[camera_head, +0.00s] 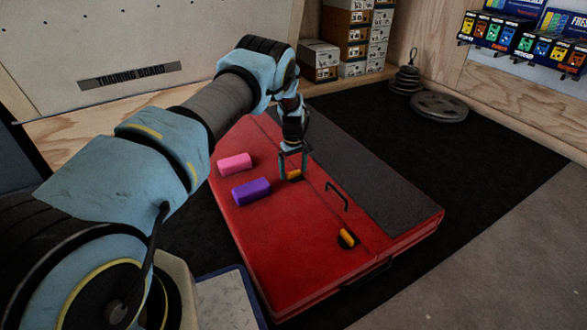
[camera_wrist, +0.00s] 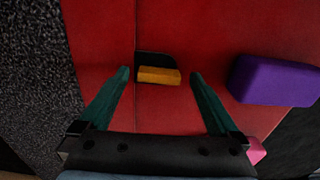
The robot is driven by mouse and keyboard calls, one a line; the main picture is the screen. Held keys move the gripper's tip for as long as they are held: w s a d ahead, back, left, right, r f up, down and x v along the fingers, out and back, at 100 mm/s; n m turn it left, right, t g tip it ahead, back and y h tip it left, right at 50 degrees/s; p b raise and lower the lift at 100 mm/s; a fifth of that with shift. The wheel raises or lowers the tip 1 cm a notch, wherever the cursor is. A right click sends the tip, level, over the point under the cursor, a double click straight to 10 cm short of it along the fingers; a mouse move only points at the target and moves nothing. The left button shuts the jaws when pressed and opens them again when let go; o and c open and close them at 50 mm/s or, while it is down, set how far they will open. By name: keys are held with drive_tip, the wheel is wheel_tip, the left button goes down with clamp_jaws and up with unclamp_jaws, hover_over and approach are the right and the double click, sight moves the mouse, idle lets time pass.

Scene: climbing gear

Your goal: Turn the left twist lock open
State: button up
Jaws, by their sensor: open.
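The left twist lock (camera_head: 294,174) is an orange-yellow knob set on a black plate in the red case (camera_head: 300,275). In the wrist view its orange knob (camera_wrist: 159,76) lies crosswise between my fingertips, with the black plate showing behind it. My gripper (camera_head: 293,178) is open and points down over this lock. In the wrist view the gripper (camera_wrist: 160,75) has a finger on each side of the knob, with a gap at both ends. A second twist lock (camera_head: 347,238) with an orange knob sits on the case nearer the front right. A black handle (camera_head: 338,195) lies between the two locks.
A pink block (camera_head: 234,163) and a purple block (camera_head: 251,191) lie on the case left of my gripper. The purple block (camera_wrist: 275,81) is right of my fingers in the wrist view. Weight plates (camera_head: 438,107) and stacked boxes (camera_head: 352,35) stand behind.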

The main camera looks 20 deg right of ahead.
sight(293, 172)
wheel_tip(293, 172, up, 11)
drive_tip(key=p, duration=0.4)
idle(0.5)
drive_tip(key=s+a+r+p, duration=0.1)
drive_tip(key=a+r+p, duration=0.1)
drive_tip(key=a+r, duration=1.85)
drive_tip(key=s+a+r+m+t+p, duration=0.1)
drive_tip(key=s+a+r, duration=0.3)
drive_tip(key=s+a, duration=0.6)
drive_tip(key=s+a+r+m+t, duration=0.1)
drive_tip(key=s+a+r, duration=0.4)
drive_tip(key=s+a, duration=0.55)
wheel_tip(293, 172, up, 37)
drive_tip(key=p, duration=3.8)
drive_tip(key=shift+d+r, duration=0.15)
drive_tip(key=shift+d, duration=0.25)
